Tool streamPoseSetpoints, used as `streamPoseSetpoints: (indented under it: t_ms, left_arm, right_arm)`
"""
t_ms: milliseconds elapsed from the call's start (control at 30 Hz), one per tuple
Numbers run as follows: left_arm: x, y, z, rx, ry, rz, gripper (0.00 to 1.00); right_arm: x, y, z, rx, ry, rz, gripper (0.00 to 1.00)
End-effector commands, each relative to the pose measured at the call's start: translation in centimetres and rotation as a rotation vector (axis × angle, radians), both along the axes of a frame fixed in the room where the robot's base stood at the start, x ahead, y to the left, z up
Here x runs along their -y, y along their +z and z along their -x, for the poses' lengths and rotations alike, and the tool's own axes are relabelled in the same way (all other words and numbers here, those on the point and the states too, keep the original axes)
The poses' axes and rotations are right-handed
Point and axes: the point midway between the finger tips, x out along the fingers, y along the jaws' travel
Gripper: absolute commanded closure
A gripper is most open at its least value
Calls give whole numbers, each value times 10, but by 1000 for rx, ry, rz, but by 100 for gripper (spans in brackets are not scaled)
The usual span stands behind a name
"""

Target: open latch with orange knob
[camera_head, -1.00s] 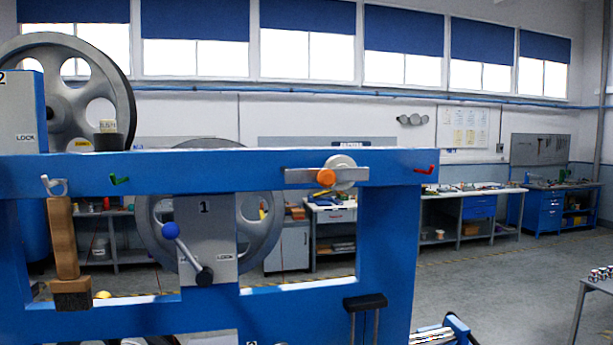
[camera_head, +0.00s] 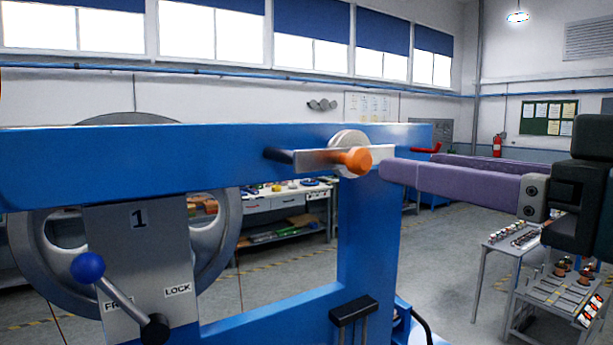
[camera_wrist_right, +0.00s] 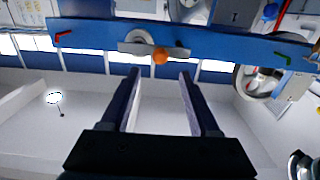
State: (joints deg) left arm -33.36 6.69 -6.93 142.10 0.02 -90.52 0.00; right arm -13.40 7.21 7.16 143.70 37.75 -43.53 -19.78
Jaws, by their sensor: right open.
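The latch is a flat silver bar (camera_head: 315,157) lying about level on a round grey disc (camera_head: 348,138), fixed to the blue frame's top beam (camera_head: 200,160). Its orange knob (camera_head: 355,160) sticks out in front of the disc. A dark peg (camera_head: 280,155) shows at the bar's left end. My right gripper (camera_head: 412,165) is open, its two purple fingers pointing left, with the near fingertip a little right of the knob. In the right wrist view the orange knob (camera_wrist_right: 161,57) lies just beyond and between the open fingertips (camera_wrist_right: 158,76). My left gripper is out of view.
A red hook (camera_head: 426,149) is on the beam right of the latch, near my fingers. A blue-balled lever (camera_head: 88,267) stands on a grey plate labelled 1, lower left. A black-topped part (camera_head: 352,310) is below the latch. Tables with small parts stand at right.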

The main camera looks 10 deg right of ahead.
Motion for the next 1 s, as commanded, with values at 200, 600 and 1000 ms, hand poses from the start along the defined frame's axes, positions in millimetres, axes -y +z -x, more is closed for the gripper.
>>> streamPoseSetpoints:
  t_ms: [200,600,1000]
  left_arm:
    - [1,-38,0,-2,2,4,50]
    - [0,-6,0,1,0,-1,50]
    - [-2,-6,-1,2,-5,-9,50]
  right_arm:
    - [-8,-6,-22,6,2,-3,38]
    - [-25,1,-67,-4,2,-3,38]
    - [-26,-1,-70,-4,2,-1,44]
